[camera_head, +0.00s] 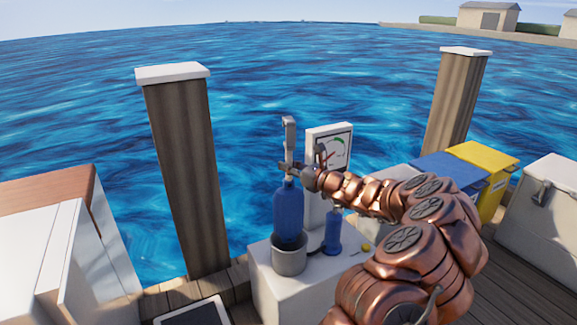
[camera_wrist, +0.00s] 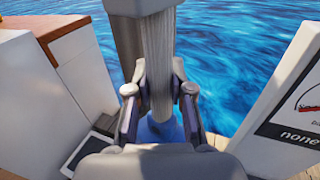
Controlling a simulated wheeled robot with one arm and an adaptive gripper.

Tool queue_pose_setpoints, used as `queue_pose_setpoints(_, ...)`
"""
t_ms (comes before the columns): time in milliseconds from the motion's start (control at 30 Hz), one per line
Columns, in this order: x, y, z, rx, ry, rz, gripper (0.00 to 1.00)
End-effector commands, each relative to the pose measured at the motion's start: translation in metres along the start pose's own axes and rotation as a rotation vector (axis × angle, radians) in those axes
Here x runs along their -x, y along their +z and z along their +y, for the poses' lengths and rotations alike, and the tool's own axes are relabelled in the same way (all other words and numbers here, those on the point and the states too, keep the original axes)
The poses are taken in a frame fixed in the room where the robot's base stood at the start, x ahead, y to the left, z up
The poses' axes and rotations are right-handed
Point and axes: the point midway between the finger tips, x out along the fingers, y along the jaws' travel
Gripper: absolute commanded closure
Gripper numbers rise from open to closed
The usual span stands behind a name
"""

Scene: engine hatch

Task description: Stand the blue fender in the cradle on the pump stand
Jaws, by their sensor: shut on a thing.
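The blue fender (camera_head: 288,212) hangs upright from a pale grey strap (camera_head: 289,135) at its top. My gripper (camera_head: 289,168) is shut on this strap just above the fender's body. In the wrist view the strap (camera_wrist: 158,50) runs between the fingers of my gripper (camera_wrist: 160,90), with a bit of blue fender below. The grey round cradle (camera_head: 289,262) is under the fender on the white pump stand (camera_head: 265,285). The fender's lower end is at the cradle's mouth and looks partly inside; whether it rests on the bottom is hidden.
A smaller blue cylinder (camera_head: 333,232) stands right of the cradle, with a white gauge panel (camera_head: 331,140) behind. Small yellow pieces (camera_head: 366,247) lie on the stand. A wooden post (camera_head: 187,175) rises behind left. Blue and yellow boxes (camera_head: 482,155) and a white chest (camera_head: 540,205) are at right.

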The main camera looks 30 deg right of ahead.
Motion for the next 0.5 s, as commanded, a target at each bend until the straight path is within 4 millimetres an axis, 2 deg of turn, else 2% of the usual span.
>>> queue_pose_setpoints(500, 0.000, -0.030, 0.000, 0.002, 0.001, -0.001, 1.00)
